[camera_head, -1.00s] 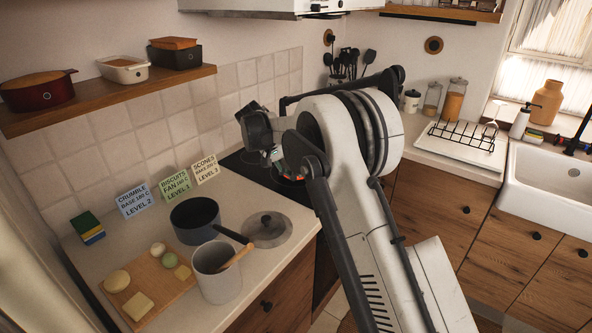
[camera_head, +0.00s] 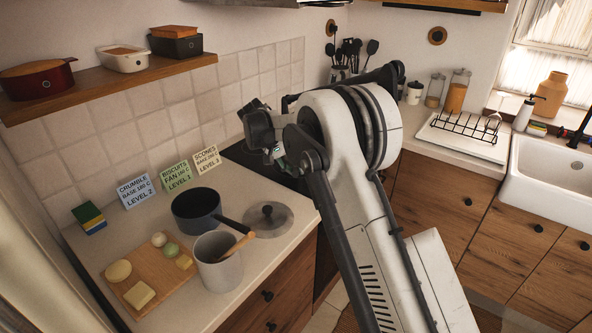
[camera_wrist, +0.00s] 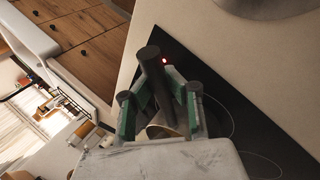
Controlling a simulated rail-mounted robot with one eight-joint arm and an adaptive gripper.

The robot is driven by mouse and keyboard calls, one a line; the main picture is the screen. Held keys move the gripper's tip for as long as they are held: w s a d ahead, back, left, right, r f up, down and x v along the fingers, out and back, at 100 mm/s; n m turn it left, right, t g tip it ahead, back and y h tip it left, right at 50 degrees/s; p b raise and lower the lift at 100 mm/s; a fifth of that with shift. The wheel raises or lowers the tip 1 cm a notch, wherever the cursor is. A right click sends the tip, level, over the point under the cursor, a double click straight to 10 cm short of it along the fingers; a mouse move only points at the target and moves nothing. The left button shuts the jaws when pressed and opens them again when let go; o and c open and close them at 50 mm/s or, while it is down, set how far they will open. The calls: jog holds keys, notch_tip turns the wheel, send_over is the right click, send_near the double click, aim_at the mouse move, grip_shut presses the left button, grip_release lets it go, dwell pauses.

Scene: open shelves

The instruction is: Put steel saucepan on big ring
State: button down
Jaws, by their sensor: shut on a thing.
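My gripper (camera_wrist: 160,108) has its green-padded fingers closed around a dark rod-like handle (camera_wrist: 150,62) in the wrist view. The handle seems to belong to the steel saucepan, whose body I cannot make out; my wrist housing covers most of what lies below. In the head view my gripper (camera_head: 278,157) is over the hob's left part and partly hidden by my arm. The black hob (camera_head: 262,169) also shows in the wrist view (camera_wrist: 216,92), with thin ring outlines and a small red light. I cannot tell which outline is the big ring.
A dark saucepan (camera_head: 196,214), a glass lid (camera_head: 268,221) and a utensil crock (camera_head: 217,268) stand on the counter left of the hob. A cutting board (camera_head: 160,262) with food lies further left. The sink and dish rack (camera_head: 464,129) are at right.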

jog(key=shift+f, duration=0.1)
jog(key=c, duration=1.7)
grip_release()
jog(key=shift+c, duration=0.2)
jog(key=w+v, duration=0.1)
jog(key=v, duration=1)
jog(key=s+d+r+t+y+b, duration=0.1)
jog(key=s+d+r+y, duration=0.1)
jog(key=s+d+r, duration=0.55)
jog(key=s+d+r+t+y+b, duration=0.2)
jog(key=s+d+r, duration=0.2)
jog(key=s+d, duration=0.65)
jog(key=s+d+f+t, duration=0.1)
jog(key=s+f, duration=0.2)
jog(key=s, duration=0.6)
jog(key=s+d+f+t+y+b, duration=0.1)
jog(key=s+f, duration=0.3)
jog(key=s, duration=0.6)
jog(key=s+d+f+t+y+b, duration=0.1)
jog(key=s+f, duration=0.3)
jog(key=s, duration=0.5)
jog(key=shift+s+d+f+t, duration=0.15)
jog(key=shift+s+d+t, duration=0.15)
jog(key=shift+s, duration=0.1)
